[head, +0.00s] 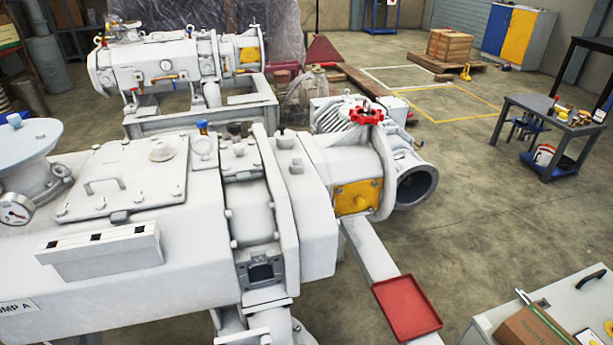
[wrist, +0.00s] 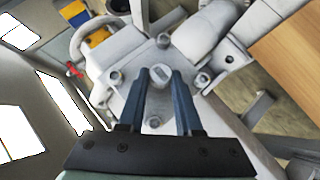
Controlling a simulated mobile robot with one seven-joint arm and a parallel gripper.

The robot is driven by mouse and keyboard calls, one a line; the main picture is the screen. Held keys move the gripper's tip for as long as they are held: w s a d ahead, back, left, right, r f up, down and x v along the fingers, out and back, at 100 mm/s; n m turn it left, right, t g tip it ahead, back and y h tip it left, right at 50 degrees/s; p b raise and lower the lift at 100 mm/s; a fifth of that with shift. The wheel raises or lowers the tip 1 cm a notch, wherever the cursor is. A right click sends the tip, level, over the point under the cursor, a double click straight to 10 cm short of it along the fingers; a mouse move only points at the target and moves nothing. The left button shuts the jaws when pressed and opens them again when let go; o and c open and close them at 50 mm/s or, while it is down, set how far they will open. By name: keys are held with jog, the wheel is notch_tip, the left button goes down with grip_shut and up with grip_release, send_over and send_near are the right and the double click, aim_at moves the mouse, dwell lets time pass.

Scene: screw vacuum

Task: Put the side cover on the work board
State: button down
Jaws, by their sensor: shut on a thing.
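My gripper (wrist: 162,80) shows in the wrist view, with two dark blue-grey fingers. They are closed around the raised middle part of a grey plate with round bolt-like corners, which I take to be the side cover (wrist: 133,88). I cannot tell whether the plate is clear of the machine behind it. A light wooden board (wrist: 288,58), possibly the work board, lies at the right of the wrist view. My gripper does not show in the head view.
The white pump (head: 130,210) fills the left and middle of the head view, with a dark square opening (head: 262,272) low on its side. A red tray (head: 407,307) lies right of it. A grey table (head: 535,112) stands far right. Open floor lies between.

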jog(key=d+r, duration=1)
jog(key=d, duration=0.1)
jog(key=s+r+n+y+p, duration=0.4)
jog(key=r+p, duration=0.1)
jog(key=p, duration=1.3)
jog(key=shift+s+r+t, duration=0.2)
jog(key=shift+s+t, duration=0.15)
jog(key=shift+t, duration=0.05)
